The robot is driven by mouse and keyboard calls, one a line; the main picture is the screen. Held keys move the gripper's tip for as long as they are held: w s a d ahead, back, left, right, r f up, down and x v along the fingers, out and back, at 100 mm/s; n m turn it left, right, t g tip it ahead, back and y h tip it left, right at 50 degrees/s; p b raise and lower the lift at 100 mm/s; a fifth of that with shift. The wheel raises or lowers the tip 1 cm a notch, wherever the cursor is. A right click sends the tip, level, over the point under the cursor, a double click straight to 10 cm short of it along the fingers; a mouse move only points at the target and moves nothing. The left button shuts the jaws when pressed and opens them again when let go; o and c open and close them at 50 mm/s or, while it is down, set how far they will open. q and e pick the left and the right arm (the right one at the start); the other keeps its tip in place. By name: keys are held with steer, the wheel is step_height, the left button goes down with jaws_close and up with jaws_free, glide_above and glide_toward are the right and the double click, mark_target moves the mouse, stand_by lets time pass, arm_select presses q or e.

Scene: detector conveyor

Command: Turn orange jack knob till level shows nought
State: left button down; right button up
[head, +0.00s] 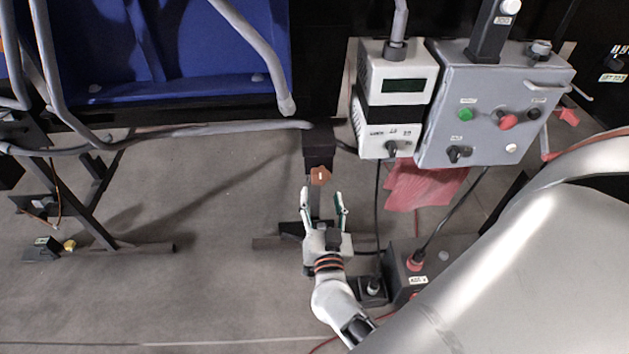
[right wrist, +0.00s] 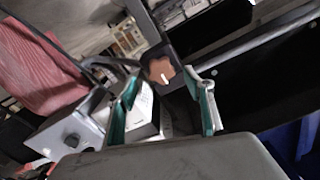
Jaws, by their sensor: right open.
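The orange-brown jack knob (head: 320,176), with a pale mark on it, sits on a dark upright post (head: 320,150) in the middle of the head view. My right gripper (head: 323,195) is open just below the knob in that view. Its two green-padded fingers point towards the knob, and it holds nothing. In the right wrist view the knob (right wrist: 160,70) shows between and beyond the open fingertips (right wrist: 165,80), apart from them as far as I can tell. I cannot make out a level reading. My left gripper is not in view.
A grey control box (head: 490,140) with buttons and a white display unit (head: 398,70) stand to the upper right. A red cloth (head: 425,185) hangs below them. The blue conveyor (head: 180,50) and its grey rails are upper left. The floor at lower left is mostly clear.

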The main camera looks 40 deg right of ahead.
mark_target(320, 180)
steer(key=x, duration=0.7)
steer(key=shift+w+d+b, duration=0.15)
steer(key=shift+w+b, duration=0.1)
steer(key=shift+b, duration=0.05)
steer(key=shift+r, duration=0.1)
steer(key=c, duration=1.1)
